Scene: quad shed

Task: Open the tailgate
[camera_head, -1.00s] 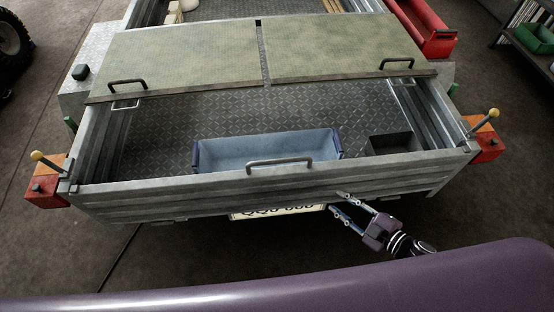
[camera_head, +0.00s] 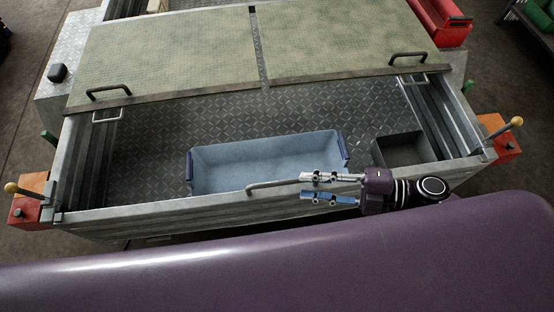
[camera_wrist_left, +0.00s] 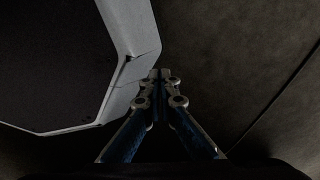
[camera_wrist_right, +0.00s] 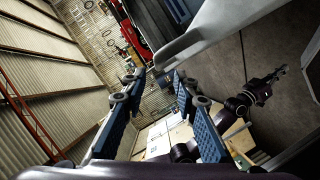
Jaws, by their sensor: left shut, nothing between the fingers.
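The ribbed metal tailgate (camera_head: 150,219) stands upright across the rear of the trailer. A grey bar handle (camera_head: 270,186) is at the middle of its top edge. My right gripper (camera_head: 306,187) is open at the handle's right part and covers that end; whether the fingers touch it is unclear. In the right wrist view the fingers (camera_wrist_right: 160,78) are apart, with a pale grey bar or edge (camera_wrist_right: 205,35) by their tips. Yellow-knobbed levers stand at the left corner (camera_head: 11,188) and right corner (camera_head: 517,122). My left gripper (camera_wrist_left: 160,76) is shut and empty, outside the head view.
In the trailer bed are a blue bin (camera_head: 265,158) close behind the tailgate and a dark open box (camera_head: 405,149) at right. Two green-topped lids (camera_head: 165,52) with black handles lie beyond. A red box (camera_head: 440,20) is at the far right.

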